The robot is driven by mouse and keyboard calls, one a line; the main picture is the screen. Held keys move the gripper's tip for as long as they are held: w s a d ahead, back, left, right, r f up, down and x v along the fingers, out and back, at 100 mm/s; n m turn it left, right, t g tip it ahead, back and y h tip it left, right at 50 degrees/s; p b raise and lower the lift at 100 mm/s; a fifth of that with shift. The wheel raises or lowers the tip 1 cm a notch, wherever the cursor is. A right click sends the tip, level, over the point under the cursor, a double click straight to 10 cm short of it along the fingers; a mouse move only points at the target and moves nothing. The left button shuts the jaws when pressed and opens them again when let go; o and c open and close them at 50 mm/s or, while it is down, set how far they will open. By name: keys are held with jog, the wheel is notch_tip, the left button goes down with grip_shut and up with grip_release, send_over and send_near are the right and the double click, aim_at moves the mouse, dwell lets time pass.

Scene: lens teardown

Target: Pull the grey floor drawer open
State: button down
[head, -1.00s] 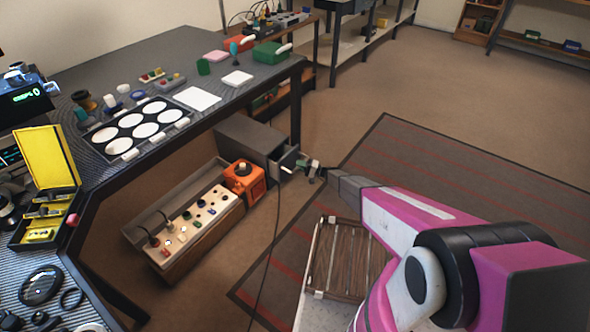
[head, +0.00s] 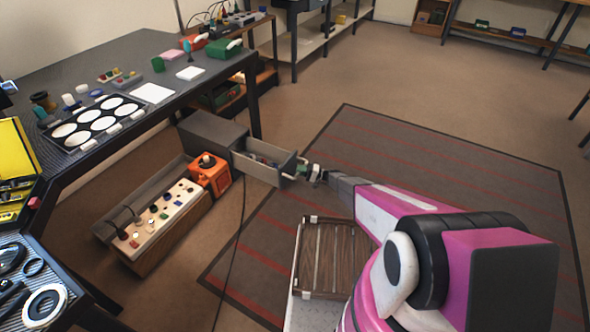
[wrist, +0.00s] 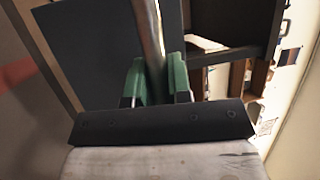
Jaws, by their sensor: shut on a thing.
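The grey floor drawer (head: 270,172) is pulled well out of its grey cabinet (head: 205,132), under the end of the workbench in the head view. Its inside shows, with some small dark items in it that I cannot make out. My gripper (head: 309,173) is at the drawer's front, shut on the drawer's handle. In the wrist view the handle (wrist: 150,35) is a metal bar running between the green fingertips of my gripper (wrist: 156,82). The dark drawer front (wrist: 90,50) lies just beyond them.
An orange box (head: 210,175) and a long case of knobs (head: 165,215) stand left of the drawer. A dark cable runs over the floor nearby. A slatted wooden crate (head: 325,258) lies in front on the striped rug (head: 420,150). The rug right of the drawer is clear.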

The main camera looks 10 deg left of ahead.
jog(key=shift+s+d, duration=0.35)
jog(key=shift+d, duration=0.45)
jog(key=shift+s+d, duration=0.3)
jog(key=shift+d, duration=0.45)
jog(key=c, duration=1.1)
grip_release()
jog(key=shift+o, duration=0.2)
jog(key=shift+d, duration=0.1)
jog(key=d+f, duration=0.2)
jog(key=d, duration=0.8)
jog(key=shift+d, duration=0.2)
jog(key=s+d+r+g+h, duration=0.2)
jog(key=s+r+h, duration=0.3)
jog(key=s+r, duration=0.3)
jog(key=s+d+r+g+h, duration=0.1)
jog(key=s+r+h, duration=0.4)
jog(key=r, duration=0.6)
jog(key=s+d+r+m+t+h, duration=0.1)
jog(key=s+d+r+t+h, duration=0.2)
jog(key=s+d+r+h, duration=0.7)
jog(key=s+d+r, duration=0.4)
jog(key=r, duration=0.4)
jog(key=shift+s, duration=0.35)
